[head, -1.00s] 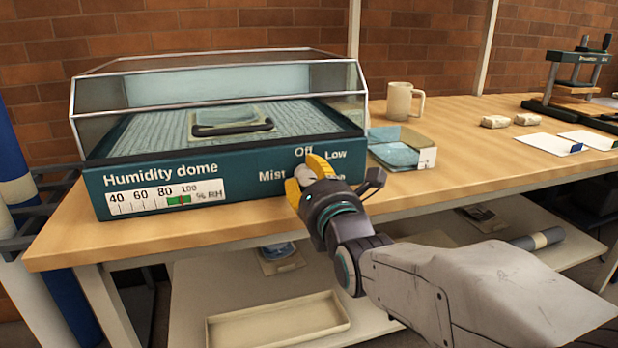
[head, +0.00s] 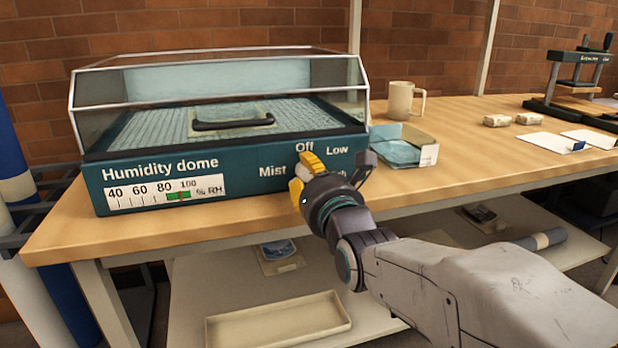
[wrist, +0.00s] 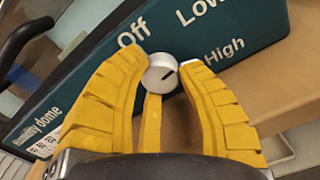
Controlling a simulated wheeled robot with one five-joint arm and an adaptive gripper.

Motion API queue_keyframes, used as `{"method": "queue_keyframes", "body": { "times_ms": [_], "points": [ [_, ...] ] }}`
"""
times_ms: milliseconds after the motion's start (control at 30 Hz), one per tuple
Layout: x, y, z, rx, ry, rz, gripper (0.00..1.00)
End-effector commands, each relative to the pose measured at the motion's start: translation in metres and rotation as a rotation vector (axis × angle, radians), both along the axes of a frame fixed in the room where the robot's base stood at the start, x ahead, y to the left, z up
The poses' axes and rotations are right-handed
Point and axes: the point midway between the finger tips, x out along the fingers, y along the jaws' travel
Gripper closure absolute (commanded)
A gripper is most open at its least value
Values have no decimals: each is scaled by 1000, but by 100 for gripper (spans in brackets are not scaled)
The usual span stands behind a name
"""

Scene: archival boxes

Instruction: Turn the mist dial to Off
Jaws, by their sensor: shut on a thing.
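My gripper (wrist: 164,72) is shut on the dial, with a yellow finger on either side. In the head view my gripper (head: 304,175) sits at the right of the front panel below Off; it mostly hides the dial and covers part of High. Mist and Low are readable there.
The clear dome (head: 215,75) stands above the panel. A blue-lined open box (head: 405,152) and a beige mug (head: 402,100) stand to the right on the wooden table (head: 470,150). A shallow tray (head: 278,320) lies on the lower shelf. Space in front of the panel is open.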

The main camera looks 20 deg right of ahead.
Motion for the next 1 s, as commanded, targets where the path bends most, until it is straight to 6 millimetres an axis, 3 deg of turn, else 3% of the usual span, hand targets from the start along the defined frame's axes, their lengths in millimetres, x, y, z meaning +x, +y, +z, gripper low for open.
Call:
{"method": "queue_keyframes", "body": {
  "times_ms": [433, 467, 500, 733, 1000],
  "points": [
    [0, -1, 7, -63, -17, -3, 97],
    [0, -1, 7, -63, -17, -3, 63],
    [0, -1, 7, -63, -17, -3, 60],
    [0, -1, 4, -62, -10, -1, 39],
    [0, 0, 3, -62, -6, 0, 39]
  ]
}}
